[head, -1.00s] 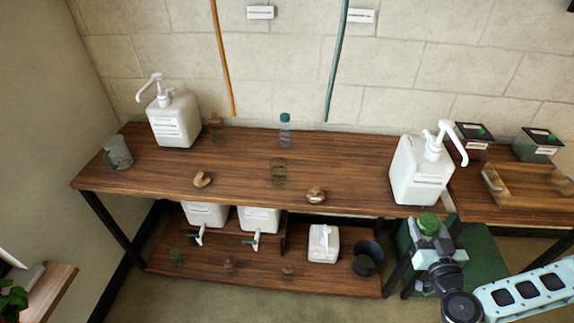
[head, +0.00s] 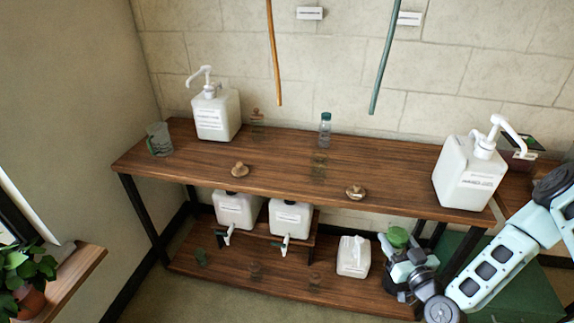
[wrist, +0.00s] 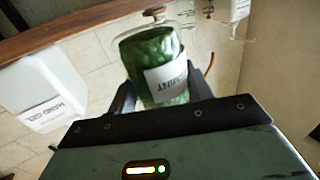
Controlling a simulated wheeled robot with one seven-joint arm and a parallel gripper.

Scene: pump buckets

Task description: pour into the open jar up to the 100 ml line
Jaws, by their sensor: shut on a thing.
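My gripper (wrist: 160,95) is shut on a green jar (wrist: 150,50) with a white label. In the head view the jar (head: 398,237) is at the table's front right, near the lower shelf. A clear, faint jar (head: 319,165) stands mid-table and looks open; its 100 ml line is too small to see. A clear bottle with a green cap (head: 325,130) stands behind it. A brownish clear jar (head: 257,118) stands at the back left. White pump buckets stand at the table's left (head: 217,115) and right (head: 468,175).
A clear mug (head: 158,139) stands far left. Below are two tapped white containers (head: 236,210) (head: 290,218) and a white canister (head: 353,257). Two hoses (head: 273,55) (head: 384,60) hang above.

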